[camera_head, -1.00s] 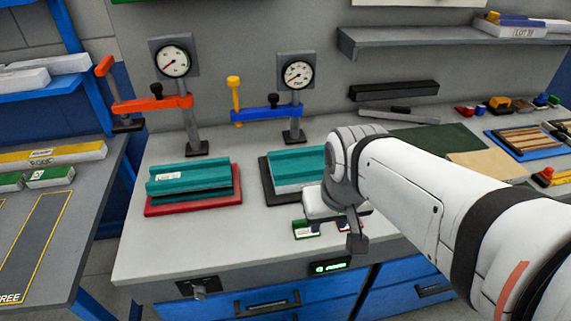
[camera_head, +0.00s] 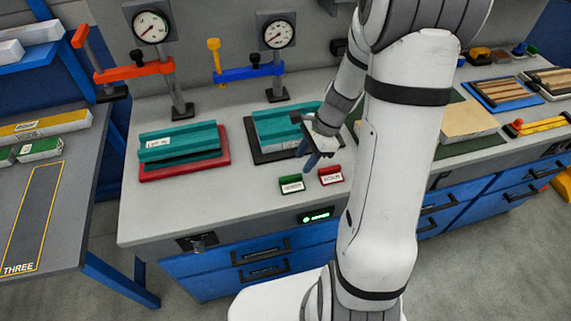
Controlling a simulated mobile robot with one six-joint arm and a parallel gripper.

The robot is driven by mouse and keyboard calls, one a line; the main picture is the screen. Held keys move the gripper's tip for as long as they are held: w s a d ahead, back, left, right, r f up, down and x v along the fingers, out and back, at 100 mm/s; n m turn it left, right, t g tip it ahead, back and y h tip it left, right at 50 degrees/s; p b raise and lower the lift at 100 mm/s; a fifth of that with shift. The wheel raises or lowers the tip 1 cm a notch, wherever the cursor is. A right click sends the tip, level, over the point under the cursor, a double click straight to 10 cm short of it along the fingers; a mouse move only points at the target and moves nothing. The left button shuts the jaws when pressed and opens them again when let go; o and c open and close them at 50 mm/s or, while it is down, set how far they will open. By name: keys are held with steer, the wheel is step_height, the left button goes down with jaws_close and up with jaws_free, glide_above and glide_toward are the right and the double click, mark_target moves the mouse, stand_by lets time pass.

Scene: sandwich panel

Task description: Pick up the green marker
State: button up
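The green marker (camera_head: 291,184) is a small green block with a white label. It lies on the grey bench top near the front edge. A red marker (camera_head: 331,175) of like shape lies just to its right, apart from it. My gripper (camera_head: 306,158) is above the bench, behind the two markers and in front of the right-hand teal panel. Its two dark fingers point down and look spread apart, with nothing seen between them. It does not appear to touch the green marker.
A teal panel on a red base (camera_head: 215,162) and another on a black base (camera_head: 258,153) stand behind the markers. Red (camera_head: 130,73) and blue (camera_head: 250,73) clamp arms with gauges rise behind. The bench front left of the markers is clear.

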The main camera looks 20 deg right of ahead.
mark_target(291, 176)
steer(key=shift+m, duration=0.5)
steer(key=x, duration=0.5)
steer(key=w+x, duration=0.1)
steer(key=x, duration=0.2)
steer(key=shift+f+p, duration=0.2)
steer(key=shift+p, duration=0.15)
steer(key=shift+c, duration=0.6)
steer(key=shift+w, duration=0.1)
jaws_close()
